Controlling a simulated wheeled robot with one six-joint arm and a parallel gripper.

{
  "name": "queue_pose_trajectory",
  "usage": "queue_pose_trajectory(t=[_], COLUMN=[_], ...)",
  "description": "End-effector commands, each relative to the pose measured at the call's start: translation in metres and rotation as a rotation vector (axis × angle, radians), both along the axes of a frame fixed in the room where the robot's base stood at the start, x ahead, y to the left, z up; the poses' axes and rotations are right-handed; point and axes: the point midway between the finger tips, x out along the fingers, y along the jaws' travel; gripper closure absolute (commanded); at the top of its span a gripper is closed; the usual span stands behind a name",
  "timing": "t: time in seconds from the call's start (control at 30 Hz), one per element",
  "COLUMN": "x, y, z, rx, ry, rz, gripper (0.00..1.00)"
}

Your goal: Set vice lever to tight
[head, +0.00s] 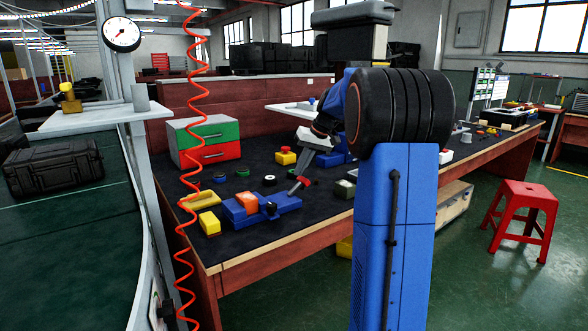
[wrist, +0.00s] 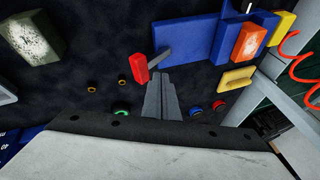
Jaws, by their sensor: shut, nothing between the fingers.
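The blue vice (head: 272,207) lies on the dark bench top and also shows in the wrist view (wrist: 190,35). An orange block (head: 247,201) sits in its jaw area, seen in the wrist view too (wrist: 249,43). The vice lever has a red handle (wrist: 138,67) on a short grey arm (wrist: 159,53) at the vice's end. My gripper (wrist: 163,74) is shut and empty, its fingertips just right of the red handle in the wrist view. I cannot tell whether they touch it. In the head view my gripper (head: 299,186) partly covers the lever.
Yellow blocks (head: 209,223) lie left of the vice. Several small rings and a yellow-based red button (head: 285,156) are behind it. A green-red drawer box (head: 205,141) stands at the back. A coiled red hose (head: 185,100) hangs at the left. A pale green block (wrist: 31,38) is nearby.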

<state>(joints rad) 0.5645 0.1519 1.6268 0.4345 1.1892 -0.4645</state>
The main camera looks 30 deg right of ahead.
Motion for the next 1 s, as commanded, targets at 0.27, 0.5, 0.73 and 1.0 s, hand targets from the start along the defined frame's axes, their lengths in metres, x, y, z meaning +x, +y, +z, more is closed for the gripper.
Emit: queue_pose_trajectory(t=[0.27,0.5,0.73,1.0], x=[0.001,0.001,0.001,0.001], y=[-0.026,-0.037,-0.042,-0.045], z=[-0.015,-0.026,-0.033,-0.037], rx=[0.245,0.386,0.381,0.378], ry=[0.01,0.015,0.015,0.016], rz=[-0.004,-0.001,0.0,-0.001], gripper=[1.0,1.0,1.0,1.0])
